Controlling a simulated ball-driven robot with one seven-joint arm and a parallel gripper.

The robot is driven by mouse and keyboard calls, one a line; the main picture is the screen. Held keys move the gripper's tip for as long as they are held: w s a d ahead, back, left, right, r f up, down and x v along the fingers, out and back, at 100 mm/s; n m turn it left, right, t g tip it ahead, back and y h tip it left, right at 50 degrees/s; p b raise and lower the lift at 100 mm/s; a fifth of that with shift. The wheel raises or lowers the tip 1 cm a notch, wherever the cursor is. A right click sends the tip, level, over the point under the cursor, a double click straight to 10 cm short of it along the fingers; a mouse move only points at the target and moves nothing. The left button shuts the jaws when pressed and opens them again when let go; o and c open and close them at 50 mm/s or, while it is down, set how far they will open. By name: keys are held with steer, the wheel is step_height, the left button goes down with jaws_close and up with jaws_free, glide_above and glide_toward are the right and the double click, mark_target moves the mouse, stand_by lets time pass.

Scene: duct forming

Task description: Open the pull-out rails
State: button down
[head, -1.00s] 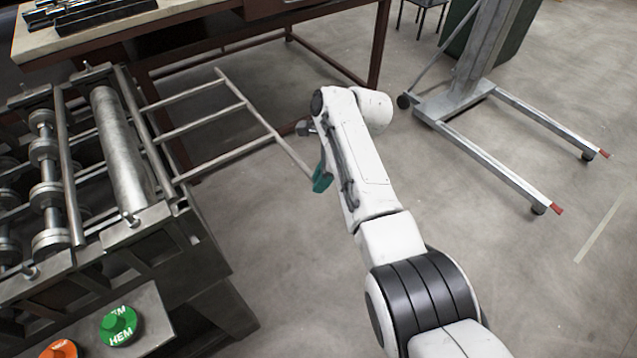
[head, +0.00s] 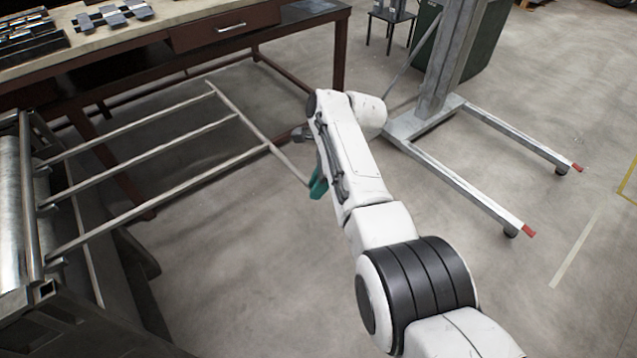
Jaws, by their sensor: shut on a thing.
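The pull-out rails (head: 160,212) are a grey metal frame of several parallel bars joined by an end bar (head: 246,127). They reach out to the right from the roller machine (head: 22,240) at the left edge, and much of their length shows. My gripper (head: 318,186), with teal fingers, is at the near end of the end bar, to the right of the nearest rail. It is shut on the end bar. My white arm partly hides the fingers, so the exact grip is not clear.
A workbench (head: 160,45) with a drawer and metal parts on top stands behind the rails. A lifter (head: 440,105) with two red-tipped legs stands on the floor at the right. A small stool (head: 389,28) is at the back.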

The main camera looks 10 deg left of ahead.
steer(key=shift+w+d, duration=0.2)
steer(key=c, duration=1.1)
jaws_free()
steer(key=shift+w+d, duration=0.1)
steer(key=shift+d, duration=0.05)
steer(key=shift+o, duration=0.2)
steer(key=shift+r, duration=0.15)
steer(key=v, duration=1)
steer(key=shift+r, duration=0.25)
